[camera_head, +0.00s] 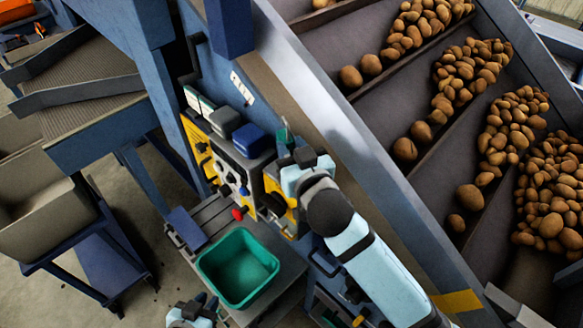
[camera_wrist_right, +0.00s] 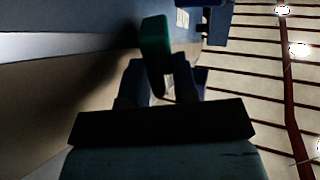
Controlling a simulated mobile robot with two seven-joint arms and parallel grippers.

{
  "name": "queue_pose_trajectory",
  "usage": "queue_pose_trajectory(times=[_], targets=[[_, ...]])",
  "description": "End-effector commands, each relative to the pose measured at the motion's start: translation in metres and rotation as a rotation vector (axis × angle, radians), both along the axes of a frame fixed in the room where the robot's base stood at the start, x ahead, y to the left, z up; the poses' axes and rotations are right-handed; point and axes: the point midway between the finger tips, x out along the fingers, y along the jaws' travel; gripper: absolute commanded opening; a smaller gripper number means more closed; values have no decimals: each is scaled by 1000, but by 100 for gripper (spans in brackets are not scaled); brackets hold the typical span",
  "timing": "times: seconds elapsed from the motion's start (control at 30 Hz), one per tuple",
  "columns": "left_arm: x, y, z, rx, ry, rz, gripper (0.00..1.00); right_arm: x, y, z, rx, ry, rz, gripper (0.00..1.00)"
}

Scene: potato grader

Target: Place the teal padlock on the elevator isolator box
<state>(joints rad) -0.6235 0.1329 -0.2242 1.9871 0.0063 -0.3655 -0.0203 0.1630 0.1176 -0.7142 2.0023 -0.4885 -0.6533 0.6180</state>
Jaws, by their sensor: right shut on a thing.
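The teal padlock (camera_wrist_right: 155,42) is between the fingertips of my right gripper (camera_wrist_right: 160,76) in the right wrist view. In the head view the padlock (camera_head: 283,134) shows as a small teal piece beyond the right gripper (camera_head: 289,150), above the control panel's right side. Yellow isolator boxes stand on the panel, one at the left (camera_head: 197,148) and one at the right (camera_head: 281,203), partly hidden by my right arm. I cannot read which is the elevator's. My left gripper (camera_head: 207,303) is low at the bottom edge; its opening is unclear.
A green bin (camera_head: 238,267) stands on a grey shelf below. The sloping conveyor frame (camera_head: 345,120) runs close by my right arm.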

Motion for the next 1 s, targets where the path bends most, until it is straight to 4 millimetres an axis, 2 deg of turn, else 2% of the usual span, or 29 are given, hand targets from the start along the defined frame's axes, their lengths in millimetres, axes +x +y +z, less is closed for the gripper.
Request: queue_pose_trajectory(times=[0.5,0.93,0.97,1.0], targets=[[3,1,2,1,-4,2,21,0,0,-61,-1,-1,-1,0],[3,1,-2,2,-4,2,21,0,0,-68,2,-1,0,0],[3,1,-1,2,-4,2,21,0,0,-67,1,-2,0,34],[3,1,-1,1,-3,1,21,0,0,-67,1,-2,0,38]])
